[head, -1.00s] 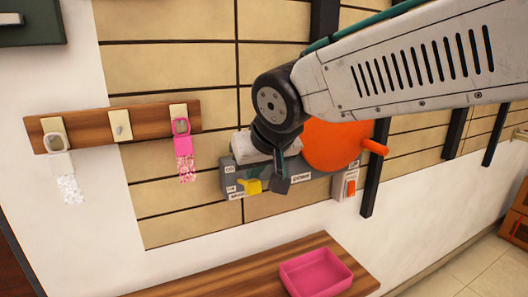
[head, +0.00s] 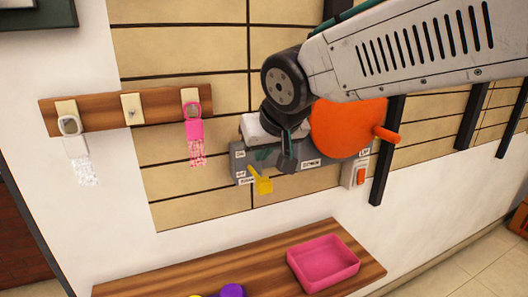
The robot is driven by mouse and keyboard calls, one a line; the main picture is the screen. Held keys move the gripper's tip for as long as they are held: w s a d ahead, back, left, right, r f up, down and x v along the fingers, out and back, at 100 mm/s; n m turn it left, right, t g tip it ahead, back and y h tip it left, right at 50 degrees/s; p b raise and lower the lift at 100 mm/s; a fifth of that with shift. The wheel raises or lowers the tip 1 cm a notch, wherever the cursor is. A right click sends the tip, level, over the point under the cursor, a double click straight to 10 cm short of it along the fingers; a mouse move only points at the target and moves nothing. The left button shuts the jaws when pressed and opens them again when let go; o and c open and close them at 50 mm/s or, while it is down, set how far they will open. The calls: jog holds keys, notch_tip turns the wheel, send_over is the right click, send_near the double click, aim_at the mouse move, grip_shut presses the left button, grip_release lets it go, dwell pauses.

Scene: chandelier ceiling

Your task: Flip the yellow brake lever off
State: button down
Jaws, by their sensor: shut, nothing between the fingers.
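The yellow brake lever (head: 262,184) sticks out at the lower left of a grey wall unit (head: 311,178), its wide end pointing down and to the right. Small white labels (head: 241,174) stand to its left; one higher up seems to read ON, the lower ones are too small to read surely. My gripper (head: 287,163) is shut and empty, pointing down in front of the unit, just above and right of the lever. It appears apart from the lever, though depth is hard to judge. My arm hides part of the unit's top.
An orange disc with a peg handle (head: 345,128) sits right of my gripper, with an orange switch (head: 360,175) below it. A wooden shelf (head: 240,258) below holds a pink tray (head: 323,262) and purple and yellow items. A hook rack (head: 85,116) hangs at left.

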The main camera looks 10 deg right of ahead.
jog(key=shift+r, duration=0.5)
jog(key=s+d+r, duration=0.2)
jog(key=s+r, duration=0.3)
jog(key=s, duration=0.4)
jog(key=shift+s+d+r, duration=0.15)
jog(key=shift+d+r, duration=0.05)
jog(key=shift+r, duration=0.1)
jog(key=s+d+f+m+g+h, duration=0.1)
jog(key=s+d+f+g, duration=0.5)
jog(key=s+d+f, duration=0.8)
jog(key=shift+d+f+m+h, duration=0.45)
jog(key=shift+d+m, duration=0.45)
jog(key=shift+d, duration=0.15)
